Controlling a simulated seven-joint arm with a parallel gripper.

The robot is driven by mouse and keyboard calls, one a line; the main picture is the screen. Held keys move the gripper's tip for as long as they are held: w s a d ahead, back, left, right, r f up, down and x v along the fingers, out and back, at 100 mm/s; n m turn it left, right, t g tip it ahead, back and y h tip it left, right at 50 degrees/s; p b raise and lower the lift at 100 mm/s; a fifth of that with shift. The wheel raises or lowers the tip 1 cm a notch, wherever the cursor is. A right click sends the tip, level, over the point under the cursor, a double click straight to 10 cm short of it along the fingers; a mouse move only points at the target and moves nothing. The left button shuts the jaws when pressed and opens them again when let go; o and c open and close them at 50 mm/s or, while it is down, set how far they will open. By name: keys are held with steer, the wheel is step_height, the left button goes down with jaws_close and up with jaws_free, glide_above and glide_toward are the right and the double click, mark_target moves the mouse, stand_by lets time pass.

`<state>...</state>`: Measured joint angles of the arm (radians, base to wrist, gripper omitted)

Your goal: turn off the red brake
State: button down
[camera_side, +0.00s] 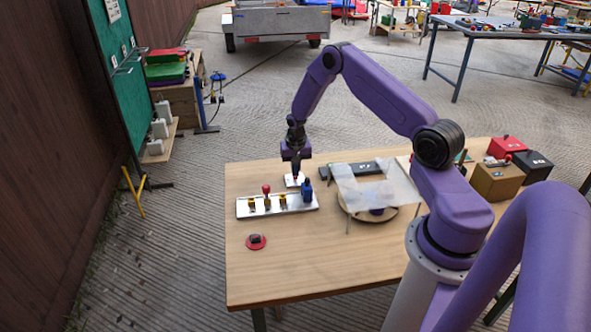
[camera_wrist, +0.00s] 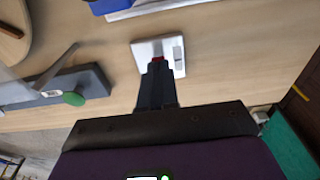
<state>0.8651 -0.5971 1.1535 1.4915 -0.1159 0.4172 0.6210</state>
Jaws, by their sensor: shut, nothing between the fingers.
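A small white plate (camera_wrist: 142,50) with a red part (camera_wrist: 158,59) lies on the table under my gripper; I take this red part to be the red brake. In the side view the white plate (camera_side: 289,182) is behind the metal strip. My gripper (camera_wrist: 157,66) is shut and empty, pointing down, with its tips at the red part. The fingers hide most of the red part, so I cannot tell whether they touch it or how it is set. In the side view my gripper (camera_side: 295,178) is over the plate.
A metal strip (camera_side: 277,205) with a red knob (camera_side: 266,189), yellow parts and a blue part (camera_side: 307,190) stands in front. A red disc (camera_side: 256,243) lies nearer. A round board (camera_side: 368,219) with a translucent sheet, a dark bar (camera_side: 340,168) and boxes (camera_side: 497,181) are right.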

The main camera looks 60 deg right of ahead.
steer(key=shift+s+a+f, duration=0.3)
steer(key=shift+f, duration=0.15)
stand_by(0.5)
steer(key=shift+a+f, duration=0.1)
steer(key=shift+f, duration=0.05)
stand_by(0.3)
steer(key=shift+w+d+r, duration=0.25)
steer(key=shift+w+d, duration=0.25)
steer(key=shift+d, duration=0.05)
steer(key=shift+r, duration=0.1)
